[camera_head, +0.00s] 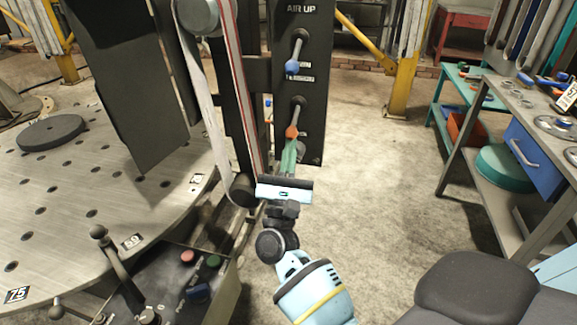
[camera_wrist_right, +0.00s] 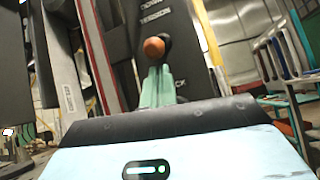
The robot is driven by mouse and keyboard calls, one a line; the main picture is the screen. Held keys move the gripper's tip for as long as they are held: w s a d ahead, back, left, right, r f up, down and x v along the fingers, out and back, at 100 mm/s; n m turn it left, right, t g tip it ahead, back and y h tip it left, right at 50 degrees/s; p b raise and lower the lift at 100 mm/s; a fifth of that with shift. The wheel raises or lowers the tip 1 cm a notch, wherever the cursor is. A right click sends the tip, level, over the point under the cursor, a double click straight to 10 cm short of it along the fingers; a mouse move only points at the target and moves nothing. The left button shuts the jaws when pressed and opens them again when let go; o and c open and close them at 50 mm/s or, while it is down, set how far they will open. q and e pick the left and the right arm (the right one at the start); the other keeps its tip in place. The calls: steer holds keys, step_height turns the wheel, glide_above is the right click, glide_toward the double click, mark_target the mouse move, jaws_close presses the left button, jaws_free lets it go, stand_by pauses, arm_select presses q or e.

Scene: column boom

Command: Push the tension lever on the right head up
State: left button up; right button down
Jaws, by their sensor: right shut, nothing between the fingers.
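The dark upright head panel (camera_head: 299,75) carries a lever with a blue knob (camera_head: 291,67) at the upper part and a lever with an orange knob (camera_head: 292,132) lower down. My right gripper (camera_head: 289,153) is shut, its green fingers just below the orange knob. In the right wrist view the orange knob (camera_wrist_right: 154,47) sits right above the shut fingertips (camera_wrist_right: 156,75). I cannot tell whether they touch. The panel lettering near the orange knob is partly hidden and reads in part "TENSION". My left gripper is not in view.
A round perforated metal table (camera_head: 80,190) fills the left. A control box (camera_head: 190,285) with buttons and a small lever stands at the front left. A bench with a blue drawer (camera_head: 530,155) is at the right. Open concrete floor lies between the panel and bench.

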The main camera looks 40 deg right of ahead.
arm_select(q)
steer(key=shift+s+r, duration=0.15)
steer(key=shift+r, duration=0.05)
arm_select(e)
steer(key=shift+x, duration=0.85)
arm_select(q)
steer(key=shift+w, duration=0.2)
